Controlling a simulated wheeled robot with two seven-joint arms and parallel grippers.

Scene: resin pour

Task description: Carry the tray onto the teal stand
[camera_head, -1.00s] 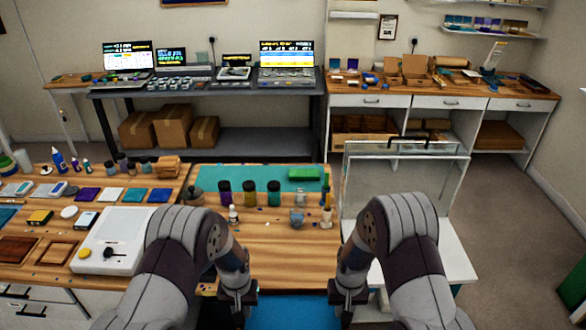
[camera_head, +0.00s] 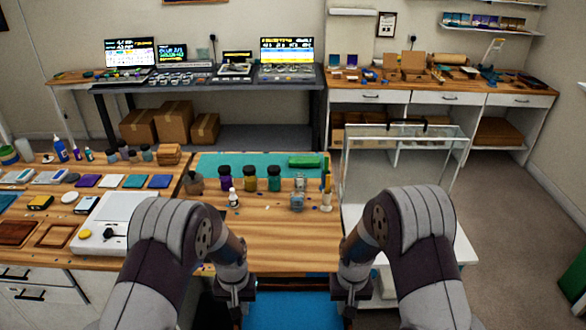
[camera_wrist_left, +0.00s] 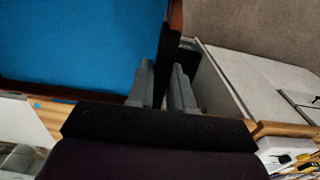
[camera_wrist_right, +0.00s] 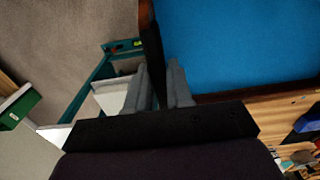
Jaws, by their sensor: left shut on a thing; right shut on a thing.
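The tray has a blue inner face (camera_head: 291,311) and a dark wooden rim, and is held low in front of the bench. My left gripper (camera_head: 240,297) is shut on its left rim, which shows between the fingers in the left wrist view (camera_wrist_left: 164,75). My right gripper (camera_head: 348,297) is shut on its right rim; the dark rim also shows between the fingers in the right wrist view (camera_wrist_right: 158,75). A teal frame (camera_wrist_right: 90,80), apparently the teal stand, shows low beside the tray in the right wrist view. I cannot make it out surely in the head view.
The wooden bench (camera_head: 285,248) is just ahead, with several jars and bottles on it. A clear-walled case (camera_head: 395,165) stands on a white table right of the bench. A green object (camera_head: 573,276) is at the far right. Carpet (camera_head: 520,235) is open on the right.

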